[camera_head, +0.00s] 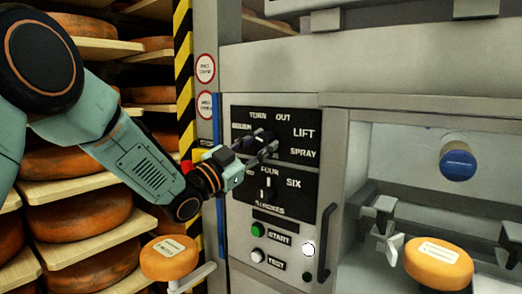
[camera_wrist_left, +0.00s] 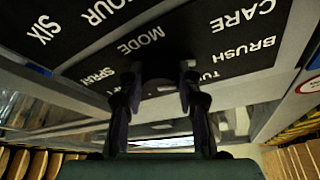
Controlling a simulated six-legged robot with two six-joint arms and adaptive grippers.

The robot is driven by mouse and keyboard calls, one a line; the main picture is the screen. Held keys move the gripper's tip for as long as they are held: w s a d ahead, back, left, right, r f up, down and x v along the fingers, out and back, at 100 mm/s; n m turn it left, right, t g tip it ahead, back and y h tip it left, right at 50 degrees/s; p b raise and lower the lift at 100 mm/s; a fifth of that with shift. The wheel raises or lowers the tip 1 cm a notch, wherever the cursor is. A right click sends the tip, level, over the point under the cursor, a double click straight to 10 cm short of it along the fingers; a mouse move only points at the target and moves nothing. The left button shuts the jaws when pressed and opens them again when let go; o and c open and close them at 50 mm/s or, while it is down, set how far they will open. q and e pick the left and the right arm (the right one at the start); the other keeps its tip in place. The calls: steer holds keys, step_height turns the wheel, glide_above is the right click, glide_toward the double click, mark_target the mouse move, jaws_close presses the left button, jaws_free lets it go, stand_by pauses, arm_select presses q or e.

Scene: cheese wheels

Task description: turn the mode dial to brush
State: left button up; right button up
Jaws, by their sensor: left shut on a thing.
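The mode dial (camera_head: 262,134) is a dark knob on the upper black plate of the grey control panel. In the head view the words TURN, OUT, LIFT and SPRAY stand around it, and a label at the left is partly hard to read. My left gripper (camera_head: 270,149) is at this dial, its two fingers shut on it. In the left wrist view the fingers of my left gripper (camera_wrist_left: 160,92) stand on both sides of the dark dial (camera_wrist_left: 158,72), near the words MODE and BRUSH. Where the dial points is hard to tell. My right gripper is not in view.
A strokes dial (camera_head: 266,187) sits just below, with a green START button (camera_head: 257,230) and a white TEST button (camera_head: 257,255) under it. A dark handle (camera_head: 327,242) stands right of them. Cheese wheels on shelves (camera_head: 75,215) fill the left; one orange wheel (camera_head: 438,262) sits in the machine bay.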

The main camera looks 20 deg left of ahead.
arm_select(q)
steer(key=shift+r+m+g, duration=0.2)
steer(key=shift+m+g, duration=0.1)
steer(key=shift+m, duration=0.5)
steer(key=o, duration=1.1)
steer(key=shift+s, duration=0.1)
steer(key=shift+o, duration=0.2)
steer(key=shift+f, duration=0.15)
steer(key=shift+s+a, duration=0.1)
steer(key=shift+a, duration=0.1)
steer(key=v, duration=1.1)
steer(key=shift+s+a+f, duration=0.15)
steer(key=shift+s+f, duration=0.05)
steer(key=shift+w, duration=0.1)
